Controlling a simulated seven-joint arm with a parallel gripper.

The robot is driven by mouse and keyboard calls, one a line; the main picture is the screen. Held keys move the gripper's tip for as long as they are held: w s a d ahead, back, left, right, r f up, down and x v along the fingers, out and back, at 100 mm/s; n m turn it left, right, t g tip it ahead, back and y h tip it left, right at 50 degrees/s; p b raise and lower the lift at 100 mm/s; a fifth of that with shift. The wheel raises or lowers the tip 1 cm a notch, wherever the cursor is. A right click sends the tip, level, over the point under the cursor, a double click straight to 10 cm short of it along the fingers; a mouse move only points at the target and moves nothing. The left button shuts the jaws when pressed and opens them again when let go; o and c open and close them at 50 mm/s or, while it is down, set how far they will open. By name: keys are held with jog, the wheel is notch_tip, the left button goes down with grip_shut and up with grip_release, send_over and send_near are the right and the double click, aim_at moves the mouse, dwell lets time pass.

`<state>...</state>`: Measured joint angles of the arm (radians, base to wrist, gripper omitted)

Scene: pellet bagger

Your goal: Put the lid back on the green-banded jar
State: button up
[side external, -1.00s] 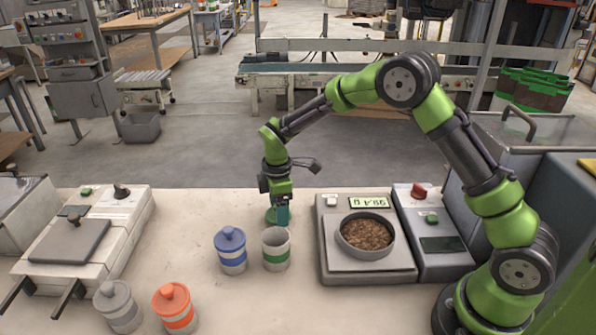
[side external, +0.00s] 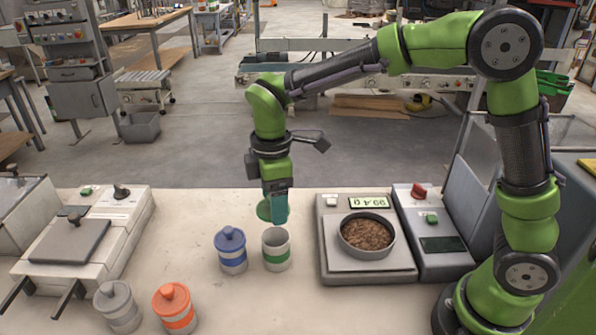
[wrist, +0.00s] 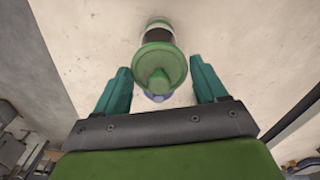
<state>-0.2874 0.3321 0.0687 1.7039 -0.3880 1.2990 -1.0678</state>
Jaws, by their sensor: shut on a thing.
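The green lid (side external: 263,211) is held by my gripper (side external: 276,214), up off the table behind the green-banded jar. In the wrist view the round lid (wrist: 158,62) and its knob show between the teal fingers of my gripper (wrist: 160,85). The fingers partly hide the lid in the side view. The white jar with a green band (side external: 277,256) stands upright and open on the table, below and in front of the lid. A white jar with a green band (wrist: 157,28) also shows in the wrist view, partly hidden by the lid. Lid and jar are apart.
A blue-lidded jar (side external: 231,251) stands close on the left of the open jar. A scale (side external: 367,284) with a bowl of pellets (side external: 367,235) is on the right. Grey-lidded (side external: 118,307) and orange-lidded (side external: 175,308) jars stand front left. A sealer (side external: 80,240) is at the left.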

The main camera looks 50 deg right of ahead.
notch_tip(320, 180, down, 6)
jog(key=shift+f, duration=0.25)
dwell(0.5)
jog(key=shift+d+f, duration=0.1)
jog(key=shift+f, duration=0.1)
dwell(1.8)
jog(key=o, duration=1.1)
jog(key=shift+r, duration=0.15)
jog(key=shift+r, duration=3.4)
grip_shut()
